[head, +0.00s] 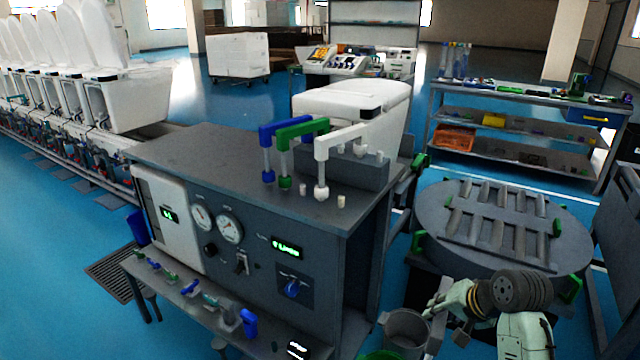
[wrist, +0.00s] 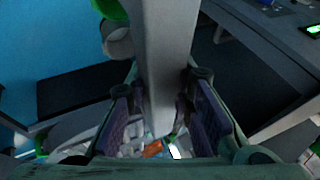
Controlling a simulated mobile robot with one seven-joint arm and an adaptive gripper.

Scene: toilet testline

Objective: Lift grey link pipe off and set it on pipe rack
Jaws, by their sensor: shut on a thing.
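The grey link pipe shows as a straight grey bar (wrist: 168,50) running from between my fingers to the top edge in the wrist view. My gripper (wrist: 160,112) is shut on it. In the head view my gripper (head: 446,316) is at the lower right, off the bench's right side, beside a grey bucket. A grey length (head: 437,332), which looks like the held pipe, shows there, partly hidden. A grey slatted frame (head: 497,222), seemingly the pipe rack, lies on a round grey table behind my gripper.
Blue (head: 283,130), green (head: 303,132) and whitish (head: 342,140) link pipes stand on the grey bench (head: 205,146), beside a bare pale stub (head: 341,202). The grey bucket (head: 404,326) stands by the bench. A shelf table (head: 520,97) stands at the back right.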

